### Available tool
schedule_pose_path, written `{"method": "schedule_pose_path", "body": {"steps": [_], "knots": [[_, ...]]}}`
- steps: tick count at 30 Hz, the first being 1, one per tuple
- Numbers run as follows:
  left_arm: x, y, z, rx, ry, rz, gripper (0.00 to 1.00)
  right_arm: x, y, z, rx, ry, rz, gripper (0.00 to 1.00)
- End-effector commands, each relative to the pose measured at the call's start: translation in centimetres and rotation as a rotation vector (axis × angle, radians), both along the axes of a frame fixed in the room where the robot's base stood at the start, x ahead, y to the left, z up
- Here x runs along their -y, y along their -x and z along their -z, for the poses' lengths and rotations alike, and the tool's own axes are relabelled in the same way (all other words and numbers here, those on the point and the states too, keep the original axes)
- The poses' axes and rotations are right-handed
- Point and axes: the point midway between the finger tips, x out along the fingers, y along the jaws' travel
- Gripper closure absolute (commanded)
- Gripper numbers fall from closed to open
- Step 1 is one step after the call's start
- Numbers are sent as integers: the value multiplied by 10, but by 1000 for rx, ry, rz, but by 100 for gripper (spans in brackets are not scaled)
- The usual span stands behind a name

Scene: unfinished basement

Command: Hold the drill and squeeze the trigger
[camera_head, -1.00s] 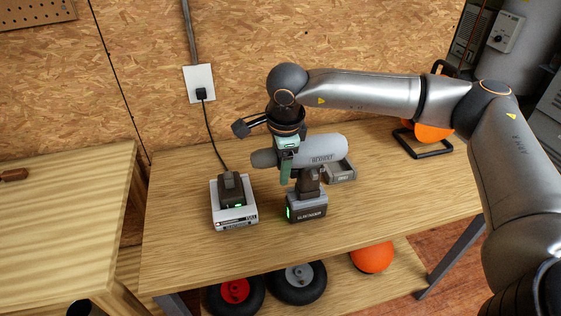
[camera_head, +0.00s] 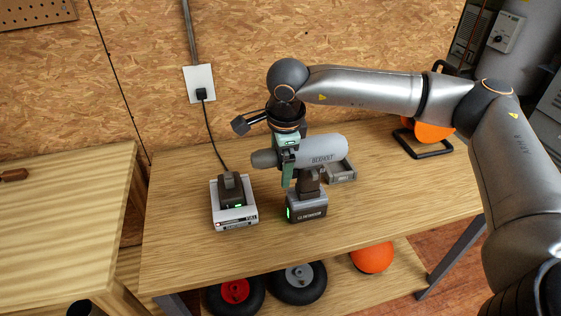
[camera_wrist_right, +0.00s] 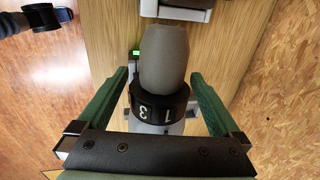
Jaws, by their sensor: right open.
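The drill (camera_head: 322,151) stands upright on its battery base (camera_head: 307,208) on the workbench, its grey nose pointing left. My right gripper (camera_head: 287,172) comes down from above at the front part of the drill, with a green finger on the near side. In the right wrist view the drill's nose (camera_wrist_right: 165,62) and numbered black collar (camera_wrist_right: 160,107) lie between the two spread green fingers (camera_wrist_right: 158,98), with gaps on both sides. The right gripper is open. The trigger is hidden behind the finger. My left gripper is not in view.
A battery charger (camera_head: 235,214) with a battery sits left of the drill, its cord running to a wall outlet (camera_head: 200,84). A small grey box (camera_head: 342,172) is behind the drill. An orange object (camera_head: 432,131) stands at the back right. The workbench (camera_head: 400,200) is clear to the right.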

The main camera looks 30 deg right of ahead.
Motion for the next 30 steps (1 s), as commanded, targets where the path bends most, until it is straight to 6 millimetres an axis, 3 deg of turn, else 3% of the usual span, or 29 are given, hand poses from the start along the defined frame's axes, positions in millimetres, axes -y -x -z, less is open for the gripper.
{"method": "schedule_pose_path", "body": {"steps": [9, 15, 21, 30], "knots": [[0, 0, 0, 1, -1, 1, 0, -4, 13, -64, 5, -1, 0, 0], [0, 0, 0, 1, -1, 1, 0, -5, 20, -96, 3, 0, 1, 0], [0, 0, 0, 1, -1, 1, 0, -6, 24, -109, 1, 0, 0, 0], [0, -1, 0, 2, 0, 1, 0, -6, 24, -110, 1, 0, 0, 0]]}}
